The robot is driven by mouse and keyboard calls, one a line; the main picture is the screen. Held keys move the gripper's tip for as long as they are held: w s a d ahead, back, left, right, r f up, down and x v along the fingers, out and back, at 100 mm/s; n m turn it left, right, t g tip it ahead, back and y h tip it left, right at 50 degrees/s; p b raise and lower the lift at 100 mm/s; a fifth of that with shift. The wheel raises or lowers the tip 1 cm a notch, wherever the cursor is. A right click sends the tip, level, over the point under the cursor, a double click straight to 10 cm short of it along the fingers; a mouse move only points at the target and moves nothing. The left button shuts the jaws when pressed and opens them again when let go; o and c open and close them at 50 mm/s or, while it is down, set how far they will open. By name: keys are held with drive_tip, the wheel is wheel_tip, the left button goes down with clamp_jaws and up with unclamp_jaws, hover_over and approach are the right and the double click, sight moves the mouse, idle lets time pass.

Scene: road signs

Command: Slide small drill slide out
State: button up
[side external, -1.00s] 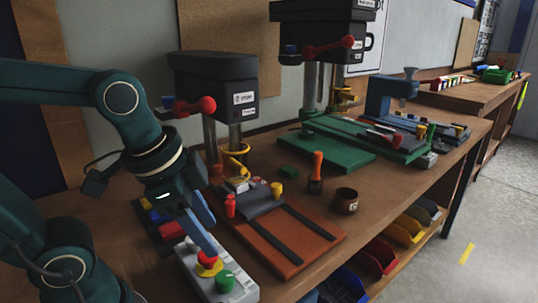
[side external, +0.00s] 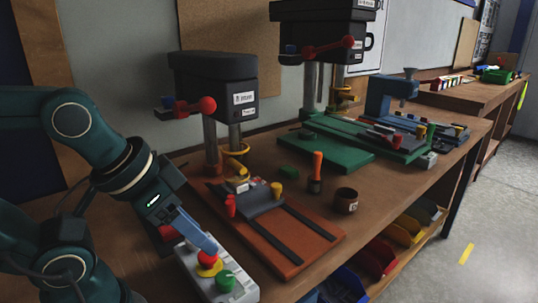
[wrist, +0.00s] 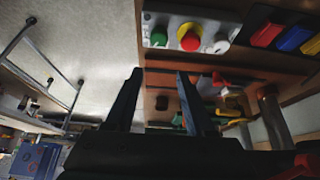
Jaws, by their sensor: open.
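The smaller drill press (side external: 212,90) stands at the left of the bench, with a dark head, grey column and red-tipped lever. Its orange-red base plate (side external: 290,258) carries two dark rails. A dark slide (side external: 258,203) with a red handle (side external: 230,206) and a yellow knob (side external: 277,189) sits toward the column end of the plate. My gripper (side external: 208,246) is left of the plate, over the grey button box, apart from the slide. In the wrist view my gripper (wrist: 157,74) has its two dark fingers apart with nothing between them.
The button box (side external: 232,285) with red and green buttons lies just under my fingers. A dark cup (side external: 345,201) and an orange-handled tool (side external: 317,172) stand right of the plate. A larger drill (side external: 325,45) with a green base (side external: 330,150) is behind.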

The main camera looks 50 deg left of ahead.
idle(0.3)
drive_tip(key=shift+o, duration=1.1)
drive_tip(key=w+a+r+n+t+y, duration=0.1)
drive_tip(key=w+a+r+n, duration=0.25)
drive_tip(key=w+r, duration=0.5)
drive_tip(key=n+g+y, duration=0.2)
drive_tip(key=n, duration=0.3)
hover_over(276, 185)
drive_tip(key=s+d, duration=0.3)
drive_tip(key=d, duration=0.1)
wheel_tip(276, 185, down, 7)
drive_tip(key=shift+n+g, duration=0.25)
drive_tip(key=shift+g, duration=0.45)
drive_tip(key=x, duration=1.1)
drive_tip(key=shift+s+a, duration=0.3)
drive_tip(key=shift+w+a+f, duration=0.15)
drive_tip(key=shift+w+f, duration=0.05)
drive_tip(key=shift+f, duration=0.35)
